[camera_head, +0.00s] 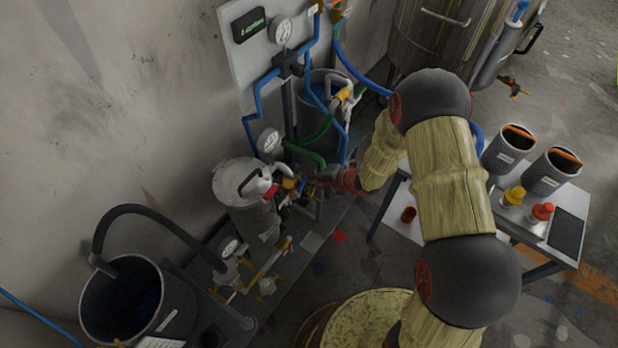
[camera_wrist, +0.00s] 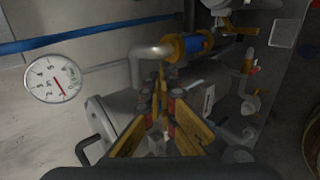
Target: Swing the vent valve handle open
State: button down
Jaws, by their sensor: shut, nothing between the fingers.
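A metal pressure vessel (camera_head: 240,183) with a lid and grab handle stands by the wall; part of it shows in the wrist view (camera_wrist: 98,112). In the wrist view, a bent grey pipe (camera_wrist: 140,62) meets a valve with yellow ends and a blue middle (camera_wrist: 192,44). A narrow yellow piece, perhaps the vent valve handle, shows just past my fingertips; I cannot tell whether they touch. My gripper (camera_wrist: 161,98) is shut and empty beside the vessel's piping. In the head view, my gripper (camera_head: 322,182) is small and partly lost among the fittings.
A white dial gauge (camera_wrist: 53,79) and blue pipe (camera_wrist: 90,37) lie left in the wrist view. A panel with gauges (camera_head: 262,45) stands behind. A side table (camera_head: 545,238) with two grey canisters is at right. A dark bucket (camera_head: 122,300) with a hose is at lower left.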

aim_at(306, 177)
jog(key=shift+s+a+r+p, duration=0.25)
jog(key=shift+s+r+p, duration=0.05)
jog(key=shift+r, duration=0.4)
jog(key=shift+s+a+r, duration=0.3)
jog(key=shift+s+r, duration=0.15)
jog(key=shift+r, duration=0.05)
jog(key=shift+a, duration=0.1)
jog(key=shift+s+a+r, duration=0.15)
jog(key=shift+s+r, duration=0.1)
jog(key=shift+s, duration=0.05)
jog(key=shift+w+d, duration=0.35)
jog(key=shift+w, duration=0.15)
